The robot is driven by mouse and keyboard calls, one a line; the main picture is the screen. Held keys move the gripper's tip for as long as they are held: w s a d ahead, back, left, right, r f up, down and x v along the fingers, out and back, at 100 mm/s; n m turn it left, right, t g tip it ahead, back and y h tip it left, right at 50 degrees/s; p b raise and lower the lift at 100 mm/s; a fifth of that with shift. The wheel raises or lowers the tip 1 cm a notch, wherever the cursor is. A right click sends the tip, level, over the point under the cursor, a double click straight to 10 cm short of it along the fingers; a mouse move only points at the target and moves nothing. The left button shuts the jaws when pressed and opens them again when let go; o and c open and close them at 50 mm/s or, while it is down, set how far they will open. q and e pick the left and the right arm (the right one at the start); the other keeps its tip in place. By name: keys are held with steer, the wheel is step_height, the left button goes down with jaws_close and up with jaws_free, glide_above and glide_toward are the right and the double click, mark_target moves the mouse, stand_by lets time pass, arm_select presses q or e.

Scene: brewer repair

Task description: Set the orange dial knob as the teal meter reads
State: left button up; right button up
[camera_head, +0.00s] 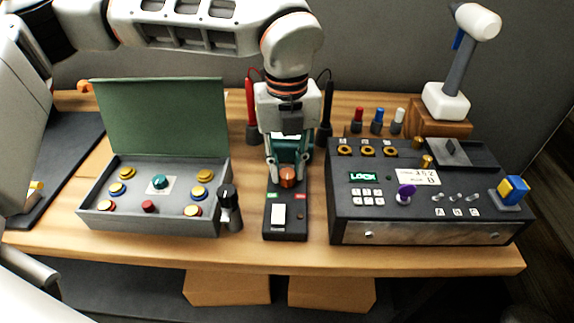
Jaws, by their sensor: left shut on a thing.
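The orange dial knob (288,179) stands on the back part of a dark control box (285,232) in the middle of the table. The box has a white switch, a small green label and a small red label. My left gripper (287,175) reaches down from above, with its fingers shut around the orange knob. The teal meter (308,147) stands just behind the gripper and is mostly hidden by it; I cannot read its display. A red probe (251,103) and a black probe (326,115) stand on either side of it. My right gripper is not in view.
An open grey case (150,222) with a green lid and coloured buttons is at left. A dark lock box (430,225) with a purple key and switches is at right. A hammer (463,65) stands behind it. Narrow gaps flank the control box.

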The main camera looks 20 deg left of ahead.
arm_select(q)
steer(key=shift+r+m, duration=0.1)
steer(key=shift+m, duration=0.2)
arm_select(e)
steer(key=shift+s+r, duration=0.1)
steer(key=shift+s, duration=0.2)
arm_select(q)
steer(key=m+p, duration=0.1)
steer(key=m, duration=0.1)
steer(key=shift+r+m+p, duration=0.1)
steer(key=shift+m+p, duration=0.3)
steer(key=shift+d+m+p, duration=0.1)
steer(key=shift+m+p, duration=0.2)
steer(key=shift+m, duration=0.5)
steer(key=shift+m+p, duration=0.35)
steer(key=shift+m, duration=1.55)
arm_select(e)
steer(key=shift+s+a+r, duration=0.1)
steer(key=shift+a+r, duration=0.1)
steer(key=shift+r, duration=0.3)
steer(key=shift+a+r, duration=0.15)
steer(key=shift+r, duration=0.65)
arm_select(q)
steer(key=o, duration=1.1)
